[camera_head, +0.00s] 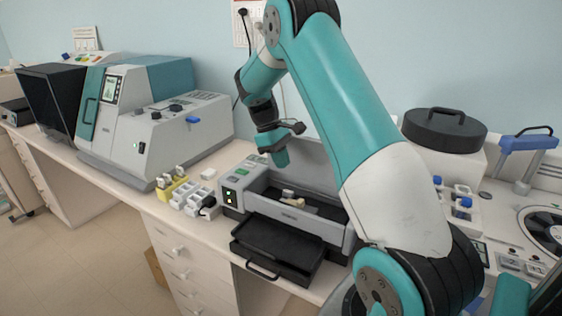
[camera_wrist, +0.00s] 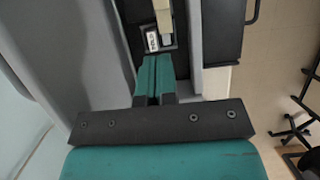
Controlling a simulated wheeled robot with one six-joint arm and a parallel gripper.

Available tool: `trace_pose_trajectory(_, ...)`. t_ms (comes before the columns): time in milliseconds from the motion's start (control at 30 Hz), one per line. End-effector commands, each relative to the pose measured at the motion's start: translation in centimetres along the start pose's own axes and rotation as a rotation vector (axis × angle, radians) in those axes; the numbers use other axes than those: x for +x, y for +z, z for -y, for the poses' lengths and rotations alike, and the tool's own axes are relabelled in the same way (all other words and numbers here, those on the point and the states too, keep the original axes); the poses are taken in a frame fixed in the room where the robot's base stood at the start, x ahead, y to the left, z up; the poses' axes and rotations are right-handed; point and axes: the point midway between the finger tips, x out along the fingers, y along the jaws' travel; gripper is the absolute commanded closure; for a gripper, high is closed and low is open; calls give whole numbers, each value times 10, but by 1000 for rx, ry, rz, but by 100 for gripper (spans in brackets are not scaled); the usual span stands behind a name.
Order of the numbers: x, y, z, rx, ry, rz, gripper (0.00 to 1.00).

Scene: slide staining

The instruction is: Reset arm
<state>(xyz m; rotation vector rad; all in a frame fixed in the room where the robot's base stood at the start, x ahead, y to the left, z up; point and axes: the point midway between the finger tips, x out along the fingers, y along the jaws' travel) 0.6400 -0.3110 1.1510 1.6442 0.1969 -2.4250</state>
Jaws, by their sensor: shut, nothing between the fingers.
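My teal arm reaches across the head view from the lower right, over the bench. My gripper (camera_head: 280,157) points down above the grey staining machine (camera_head: 232,196) and holds nothing. In the wrist view my gripper (camera_wrist: 155,62) has its two teal fingers pressed together. Just beyond the fingertips a small white labelled piece (camera_wrist: 152,41) and a cream-coloured strip (camera_wrist: 165,15) lie in the machine's dark channel. In the head view small pale items (camera_head: 290,195) sit in the machine's bay. My arm hides part of the machine's right side.
A black drawer tray (camera_head: 280,245) sticks out from the machine's front. Yellow and white racks (camera_head: 172,186) stand to its left, with a large grey and teal instrument (camera_head: 150,125) farther left. A white vessel with a black lid (camera_head: 445,130) stands at right.

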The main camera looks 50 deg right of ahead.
Motion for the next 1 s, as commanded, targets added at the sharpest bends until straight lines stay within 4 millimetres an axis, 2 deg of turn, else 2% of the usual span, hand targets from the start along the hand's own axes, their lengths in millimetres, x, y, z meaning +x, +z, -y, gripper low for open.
trace_pose_trajectory(367,0,-1,1,-3,1,-1,100)
trace_pose_trajectory(467,-6,-2,12,-17,11,-18,100)
trace_pose_trajectory(533,-15,-4,30,-38,25,-50,100)
trace_pose_trajectory(667,-37,-4,89,-104,49,-147,100)
trace_pose_trajectory(767,-49,5,147,-161,46,-237,100)
trace_pose_trajectory(867,-54,23,206,-220,21,-322,100)
trace_pose_trajectory(1000,-48,61,286,-300,-50,-425,100)
